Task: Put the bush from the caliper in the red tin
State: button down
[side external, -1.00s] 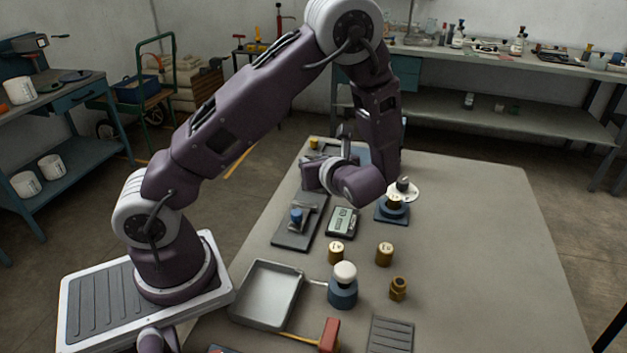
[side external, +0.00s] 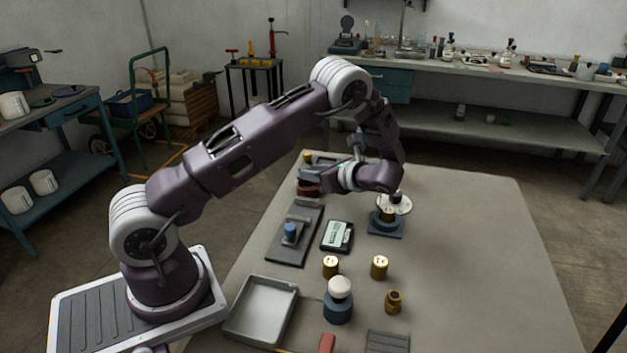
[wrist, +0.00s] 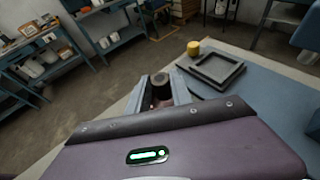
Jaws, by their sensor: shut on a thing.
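My gripper (wrist: 160,90) is shut on a small dark cylinder, which I take to be the bush (wrist: 160,79); its round top shows between the fingers in the wrist view. In the side external view my gripper (side external: 310,176) is at the far left part of the table, over or at a dark red round thing that looks like the red tin (side external: 307,189). I cannot tell whether the bush is above the tin or inside it. A grey flat fixture (side external: 287,250) with a blue cylinder on it lies nearer; I cannot tell if it is the caliper.
A square dark tray (wrist: 212,68) and a yellow cylinder (wrist: 193,48) are near my gripper. A display device (side external: 338,236), brass weights (side external: 379,267), a white-topped blue jar (side external: 339,304) and a grey tray (side external: 262,309) stand nearer. The table's right side is clear.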

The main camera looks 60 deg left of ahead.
jog(key=shift+f, duration=1.05)
jog(key=shift+f, duration=0.1)
jog(key=c, duration=1.1)
grip_release()
jog(key=shift+c, duration=0.2)
